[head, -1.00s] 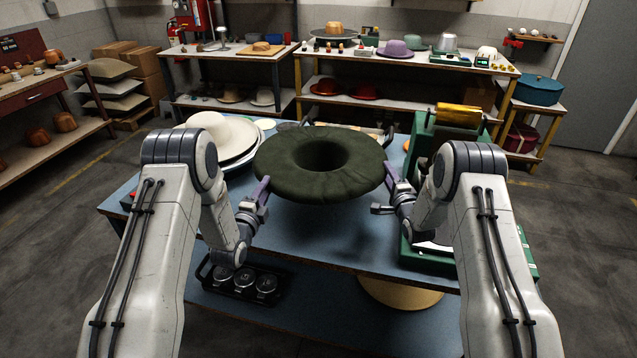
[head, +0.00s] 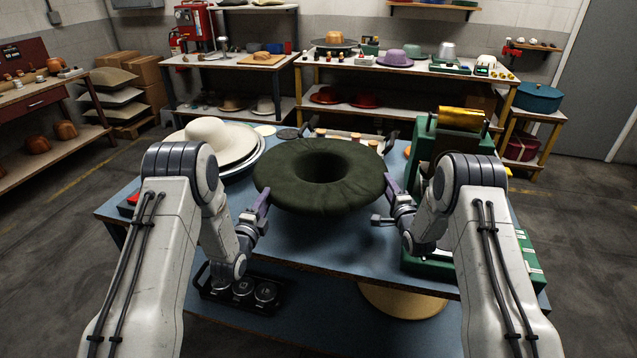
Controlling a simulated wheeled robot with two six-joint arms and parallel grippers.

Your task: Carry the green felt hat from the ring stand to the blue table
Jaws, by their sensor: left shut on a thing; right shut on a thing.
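The green felt hat (head: 320,190) hangs level in front of me, its round opening facing up and its wide brim spread around it. My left gripper (head: 263,196) is shut on the brim's near left side. My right gripper (head: 388,186) is shut on its near right side. The blue table (head: 330,245) lies beneath the hat, with a dark shadow on its top; the hat looks raised above it. The hat hides the middle of the table. I cannot pick out the ring stand.
A cream hat (head: 207,135) on a pale round plate stands at the table's left. A green machine with a gold roller (head: 461,118) stands at the right. A black tray of several round metal pieces (head: 240,290) sits low in front. Shelves line the back wall.

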